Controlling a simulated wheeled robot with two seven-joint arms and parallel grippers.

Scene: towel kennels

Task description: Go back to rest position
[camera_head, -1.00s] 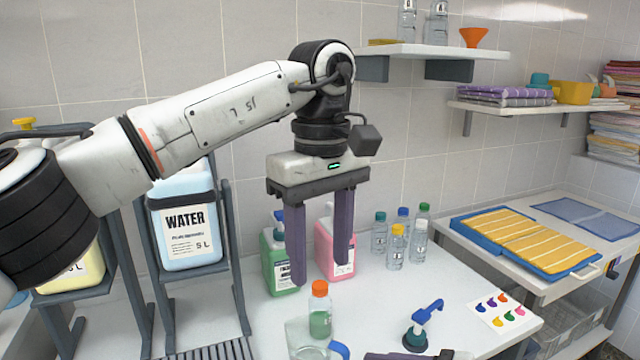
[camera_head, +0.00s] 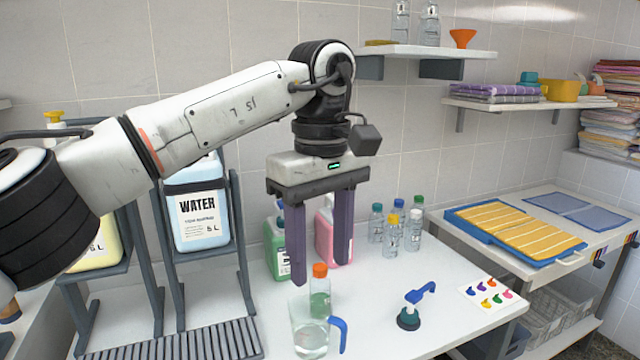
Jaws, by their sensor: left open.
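My left gripper (camera_head: 320,265) hangs from the arm that comes in from the left. Its two dark fingers point down, are apart and hold nothing. It shows in front of a green jug (camera_head: 274,248) and a pink jug (camera_head: 327,235), partly hiding both. The orange-capped bottle (camera_head: 320,290) and a clear measuring jug with a blue handle (camera_head: 311,328) stand on the table below the fingertips. I cannot tell the exact distance between the fingers and the bottle. My right gripper is not in view.
A water canister (camera_head: 197,215) sits in a dark stand at left, above a ribbed grate (camera_head: 185,345). Small capped bottles (camera_head: 391,235) stand near the wall. A blue-handled pump (camera_head: 410,315) and a colour card (camera_head: 486,293) lie right. A side table holds a yellow striped towel (camera_head: 515,233).

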